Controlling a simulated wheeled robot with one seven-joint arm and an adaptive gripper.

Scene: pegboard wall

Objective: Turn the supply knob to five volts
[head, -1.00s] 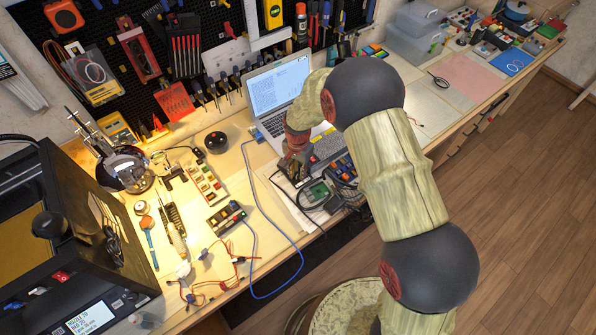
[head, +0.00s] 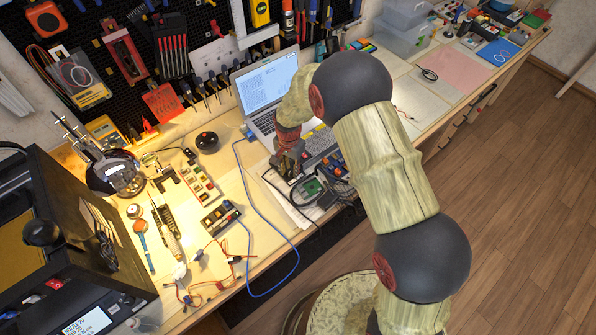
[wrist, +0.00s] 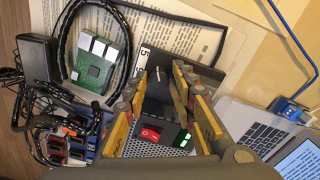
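The supply is a small dark unit between my fingers in the wrist view, with a red rocker switch (wrist: 150,133) and a lit green display (wrist: 184,141) too small to read. A white plate marked 5 (wrist: 143,55) shows just beyond the fingertips. My gripper (wrist: 160,82) points down over the unit, its two yellow-padded fingers apart on either side of a black part (wrist: 157,97). I cannot make out the knob clearly; the fingers may hide it, and contact cannot be told. In the head view my gripper (head: 287,166) is low over the bench beside the laptop.
The laptop (head: 268,90) stands open close behind my gripper. A green circuit board (wrist: 103,65) and a tangle of black cables (wrist: 45,115) lie beside the unit. A blue cable (head: 252,205) runs along the bench. Printed sheets lie underneath.

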